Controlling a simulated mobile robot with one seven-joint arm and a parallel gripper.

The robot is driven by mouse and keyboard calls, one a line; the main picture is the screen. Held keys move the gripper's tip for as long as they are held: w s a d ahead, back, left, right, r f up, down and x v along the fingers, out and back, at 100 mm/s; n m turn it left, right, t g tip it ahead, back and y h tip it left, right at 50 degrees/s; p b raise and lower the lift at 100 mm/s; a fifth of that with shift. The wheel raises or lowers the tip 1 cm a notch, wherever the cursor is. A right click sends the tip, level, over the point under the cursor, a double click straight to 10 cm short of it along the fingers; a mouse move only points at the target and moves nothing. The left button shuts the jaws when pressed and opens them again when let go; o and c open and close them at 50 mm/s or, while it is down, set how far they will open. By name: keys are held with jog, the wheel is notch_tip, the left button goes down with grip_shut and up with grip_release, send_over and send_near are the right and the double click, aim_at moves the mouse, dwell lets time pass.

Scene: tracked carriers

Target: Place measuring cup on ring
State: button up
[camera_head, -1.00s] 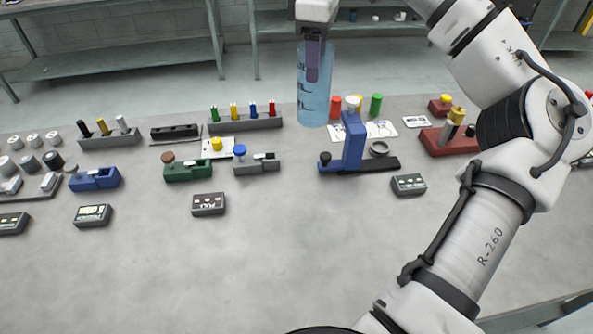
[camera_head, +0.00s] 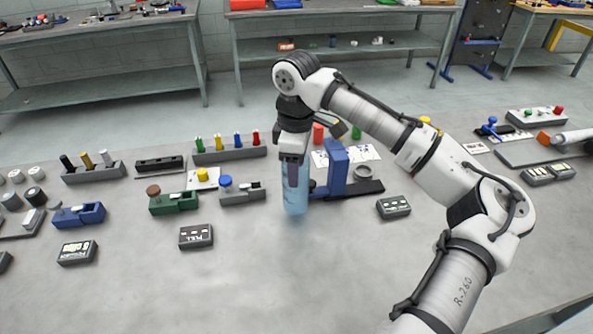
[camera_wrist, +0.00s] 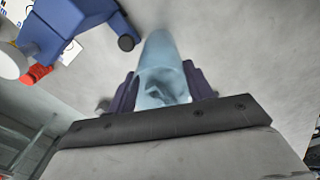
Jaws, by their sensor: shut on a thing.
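The measuring cup is a tall, clear light-blue cylinder (camera_head: 295,195). My gripper (camera_head: 295,172) is shut on its upper part and holds it upright in front of the blue stand. In the wrist view the cup (camera_wrist: 162,75) sits between the two dark fingers of my gripper (camera_wrist: 160,92). The grey ring (camera_head: 365,170) lies on the table to the right of the blue post, apart from the cup. Whether the cup's bottom touches the table is hard to tell.
The blue stand (camera_head: 338,168) on a dark base is close to the right of the cup; it also shows in the wrist view (camera_wrist: 62,28). A dark labelled box (camera_head: 393,207) lies at right. A small grey fixture (camera_head: 242,195) is at left.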

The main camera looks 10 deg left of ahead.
jog(key=shift+f, duration=1.25)
jog(key=shift+f, duration=0.2)
jog(key=o, duration=1.2)
jog(key=shift+r, duration=0.2)
